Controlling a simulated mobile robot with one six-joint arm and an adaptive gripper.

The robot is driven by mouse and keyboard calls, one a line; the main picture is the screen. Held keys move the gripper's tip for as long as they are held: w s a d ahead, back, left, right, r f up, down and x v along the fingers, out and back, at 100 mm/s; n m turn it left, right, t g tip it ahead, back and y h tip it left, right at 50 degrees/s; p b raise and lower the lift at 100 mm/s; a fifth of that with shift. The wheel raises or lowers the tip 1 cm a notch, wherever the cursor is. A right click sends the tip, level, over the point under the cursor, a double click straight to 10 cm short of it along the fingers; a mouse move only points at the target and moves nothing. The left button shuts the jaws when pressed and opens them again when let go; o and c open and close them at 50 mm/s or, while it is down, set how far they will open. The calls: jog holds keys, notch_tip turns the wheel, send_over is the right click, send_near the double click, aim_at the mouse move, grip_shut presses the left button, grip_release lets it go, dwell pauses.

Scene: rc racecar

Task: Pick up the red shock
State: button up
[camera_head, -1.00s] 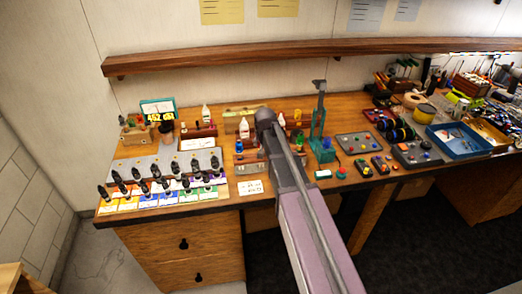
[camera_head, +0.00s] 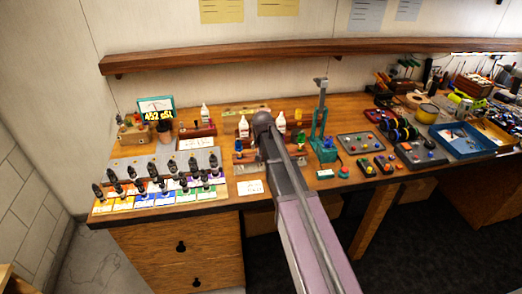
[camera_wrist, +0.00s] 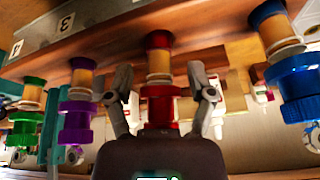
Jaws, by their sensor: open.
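In the wrist view the red shock (camera_wrist: 160,78) is in the middle, with a red cap, a tan middle part and a wider red collar. It hangs from or stands in a wooden rack (camera_wrist: 120,50). My gripper (camera_wrist: 160,74) is open, with one finger on each side of the red shock. I see small gaps between the fingers and the shock. In the head view my arm hides the gripper and the red shock.
In the wrist view, purple (camera_wrist: 77,105) and green (camera_wrist: 27,115) shocks are to the left, and a blue shock (camera_wrist: 285,55) is to the right. In the head view, a teal press (camera_head: 322,130) stands right of my arm, and several dark-handled tools on coloured cards (camera_head: 160,185) lie left.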

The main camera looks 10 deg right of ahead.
dwell(0.4)
grip_shut()
jog(key=shift+r, duration=0.15)
jog(key=r+p, duration=0.4)
jog(key=w+r+p, duration=0.1)
jog(key=r+p, duration=0.1)
jog(key=shift+d, duration=0.35)
jog(key=s+a, duration=0.1)
jog(key=s, duration=1.2)
jog(key=shift+s+a+r+p, duration=0.3)
jog(key=shift+s+p, duration=0.1)
jog(key=shift+p, duration=0.05)
notch_tip(320, 180, up, 8)
jog(key=p, duration=0.7)
jog(key=shift+p, duration=0.4)
dwell(0.5)
